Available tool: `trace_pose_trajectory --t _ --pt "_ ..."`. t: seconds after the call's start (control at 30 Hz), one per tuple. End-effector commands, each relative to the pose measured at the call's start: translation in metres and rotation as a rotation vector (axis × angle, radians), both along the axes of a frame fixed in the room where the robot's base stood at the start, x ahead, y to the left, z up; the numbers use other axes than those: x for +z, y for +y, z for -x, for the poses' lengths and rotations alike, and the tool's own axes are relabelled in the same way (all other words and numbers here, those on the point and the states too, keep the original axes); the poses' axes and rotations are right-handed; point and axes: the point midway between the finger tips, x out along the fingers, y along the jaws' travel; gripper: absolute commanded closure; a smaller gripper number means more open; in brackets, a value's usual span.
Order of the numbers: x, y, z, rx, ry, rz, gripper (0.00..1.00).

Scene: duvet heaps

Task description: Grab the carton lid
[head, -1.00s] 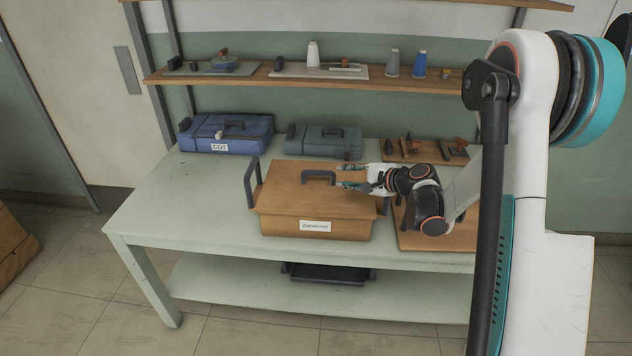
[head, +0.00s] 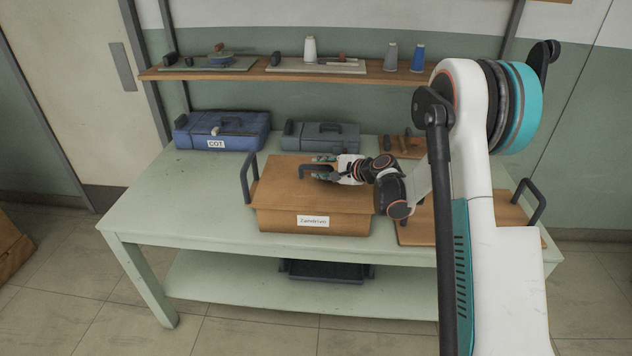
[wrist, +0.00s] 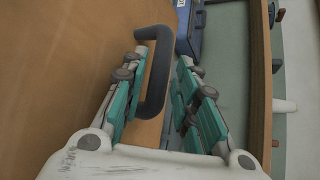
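The carton (head: 275,220) is a brown box with a white label on its front, standing on the pale green table. Its brown lid (head: 285,187) is on top and carries a dark bar handle (head: 309,168), which also shows in the wrist view (wrist: 160,75). My gripper (head: 318,172) is at the handle, reaching in from the right. In the wrist view my gripper (wrist: 160,70) is open, with the handle between its two green fingers, nearer the left finger. Whether either finger touches the handle is unclear.
A blue case (head: 222,131) and a grey case (head: 320,136) stand behind the carton. A brown board with a dark handle (head: 531,200) lies to the right, partly behind my arm. A wooden shelf (head: 300,76) with tools and spools runs above. The table's left end is clear.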

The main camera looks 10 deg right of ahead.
Motion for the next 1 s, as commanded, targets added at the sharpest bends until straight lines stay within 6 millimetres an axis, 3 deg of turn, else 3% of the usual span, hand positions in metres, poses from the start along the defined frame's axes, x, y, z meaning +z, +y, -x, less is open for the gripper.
trace_pose_trajectory --t 0.17,0.4,0.43,0.53,0.57,1.0 --pt "-0.012 0.013 -0.020 0.002 0.001 -0.001 0.72" --pt "-0.012 0.014 -0.023 0.000 0.000 -0.001 0.72" --pt "-0.012 0.014 -0.023 0.000 0.001 -0.001 0.74" --pt "-0.012 0.014 -0.023 0.001 0.000 -0.001 0.97" --pt "-0.012 0.014 -0.023 0.001 0.000 -0.001 1.00" --pt "-0.007 0.014 -0.023 0.001 0.000 -0.001 1.00"
